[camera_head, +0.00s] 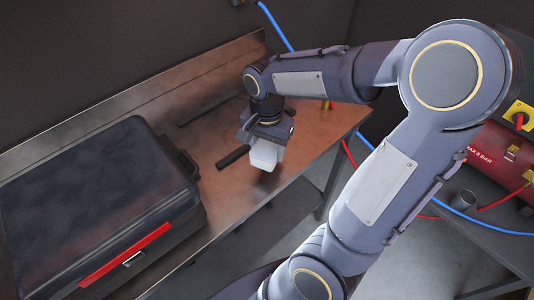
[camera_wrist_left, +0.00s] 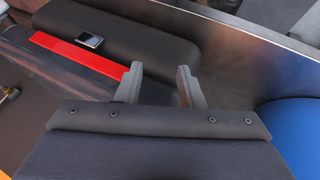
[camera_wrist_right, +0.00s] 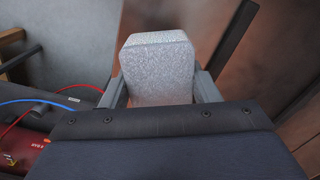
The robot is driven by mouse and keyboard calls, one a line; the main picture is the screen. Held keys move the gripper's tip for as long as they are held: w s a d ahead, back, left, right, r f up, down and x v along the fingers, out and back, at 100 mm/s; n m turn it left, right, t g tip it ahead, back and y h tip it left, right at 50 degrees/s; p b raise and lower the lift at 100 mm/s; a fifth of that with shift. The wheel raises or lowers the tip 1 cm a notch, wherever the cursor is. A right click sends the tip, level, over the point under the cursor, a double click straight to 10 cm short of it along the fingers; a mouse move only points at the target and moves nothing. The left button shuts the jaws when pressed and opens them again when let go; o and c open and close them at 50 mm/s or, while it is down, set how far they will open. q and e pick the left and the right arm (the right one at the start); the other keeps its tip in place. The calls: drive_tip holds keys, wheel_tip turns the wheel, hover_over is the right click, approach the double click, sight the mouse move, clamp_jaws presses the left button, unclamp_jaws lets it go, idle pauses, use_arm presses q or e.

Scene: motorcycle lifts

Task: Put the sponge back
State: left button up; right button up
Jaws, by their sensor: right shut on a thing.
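The sponge (camera_head: 264,154) is a pale grey-white block. My right gripper (camera_head: 268,138) is shut on it and holds it over the front part of the brown workbench (camera_head: 225,195). In the right wrist view the sponge (camera_wrist_right: 158,68) sits upright between the two fingers of my right gripper (camera_wrist_right: 160,90). Whether it touches the bench is hard to tell. My left gripper (camera_wrist_left: 160,82) shows only in its wrist view. Its fingers are apart with nothing between them, near a black case with a red strip.
The large black toolbox (camera_head: 90,190) with a red strip fills the bench's left. A dark bar (camera_head: 232,157) lies just left of the sponge. Another dark strip lies farther back. At right, a red tank (camera_head: 497,165) and hoses stand on a grey table.

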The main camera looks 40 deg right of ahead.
drive_tip(key=shift+w+d+f, duration=0.3)
drive_tip(key=shift+w+f, duration=0.05)
drive_tip(key=shift+f, duration=0.2)
drive_tip(key=shift+w+d+f, duration=0.1)
drive_tip(key=shift+f, duration=0.8)
drive_tip(key=shift+w+d+f, duration=0.1)
drive_tip(key=shift+f, duration=0.8)
drive_tip(key=shift+f, duration=0.2)
drive_tip(key=o, duration=0.9)
drive_tip(key=shift+r, duration=0.1)
